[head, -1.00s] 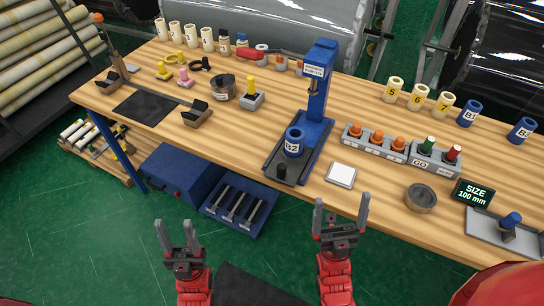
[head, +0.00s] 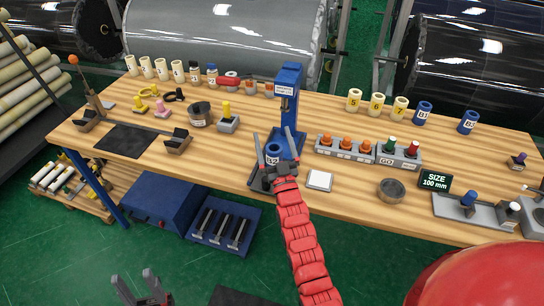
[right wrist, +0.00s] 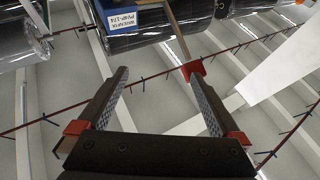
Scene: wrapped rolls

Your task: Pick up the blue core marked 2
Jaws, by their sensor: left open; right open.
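The blue core marked B2 (head: 273,150) stands upright on the base of the blue press (head: 291,108) on the bench. My right gripper (head: 274,140) is open, in front of the core and over its lower part in the head view. One finger shows on either side of the core; I cannot tell whether they touch it. The right wrist view shows the same open fingers (right wrist: 160,80) with nothing between them, and the core is not visible there. My left gripper (head: 135,278) is open and empty, low in front of the bench.
A white pad (head: 319,180) lies right of the press. A grey button box (head: 345,147) and a round tin (head: 391,190) stand further right. Cream cores and two more blue cores (head: 423,113) stand along the back. Left of the press is a grey block with a yellow knob (head: 228,122).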

